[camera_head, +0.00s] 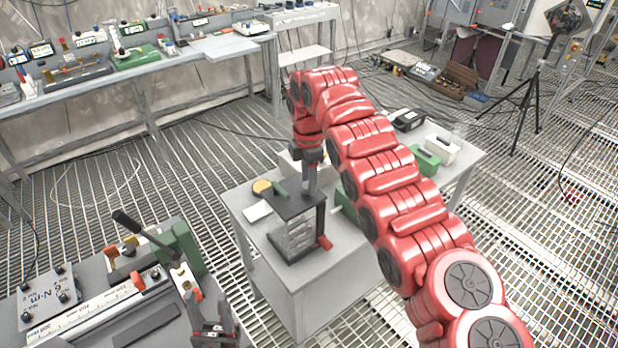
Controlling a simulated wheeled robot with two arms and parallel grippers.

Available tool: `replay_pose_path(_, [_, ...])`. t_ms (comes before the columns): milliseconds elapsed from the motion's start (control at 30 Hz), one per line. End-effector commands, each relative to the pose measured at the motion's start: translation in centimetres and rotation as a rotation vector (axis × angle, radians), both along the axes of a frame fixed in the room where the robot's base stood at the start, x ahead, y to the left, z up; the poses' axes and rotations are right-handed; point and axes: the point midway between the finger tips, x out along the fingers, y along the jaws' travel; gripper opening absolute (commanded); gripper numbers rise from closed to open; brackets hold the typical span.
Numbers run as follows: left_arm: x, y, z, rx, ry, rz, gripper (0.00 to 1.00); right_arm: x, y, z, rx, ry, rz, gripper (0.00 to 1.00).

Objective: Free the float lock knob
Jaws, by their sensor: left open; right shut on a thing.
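A device with a black top plate (290,207) and a stack of grey slats (296,236) stands on the middle grey table. A red knob (325,242) sticks out low on its right side. My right gripper (311,188) points down at the plate's back edge. It is shut on a small part there, which the fingers mostly hide; I cannot tell whether that part is the float lock knob. My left gripper (213,325) is open at the bottom edge, beside the front-left bench fixture and well apart from the black-topped device.
The middle table (345,268) also carries a yellow round piece (262,187), a green block (426,161) and a black box (407,119). The front-left bench holds a fixture with a black-handled lever (128,222) and a green block (182,247). My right arm covers much of the table's right side.

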Motion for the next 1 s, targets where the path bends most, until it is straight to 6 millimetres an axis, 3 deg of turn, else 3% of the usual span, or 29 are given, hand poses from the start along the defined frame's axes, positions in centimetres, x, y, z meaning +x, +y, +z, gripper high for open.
replay_pose_path(500, [0.00, 0.00, 0.85, 0.000, 0.000, 0.000, 0.50, 0.32, 0.05, 0.39, 0.002, -0.011, 0.420, 0.00])
replay_pose_path(1000, [-0.01, 0.00, 1.03, 0.000, 0.000, 0.000, 0.50, 0.34, 0.05, 0.36, 0.000, -0.012, 0.569, 0.00])
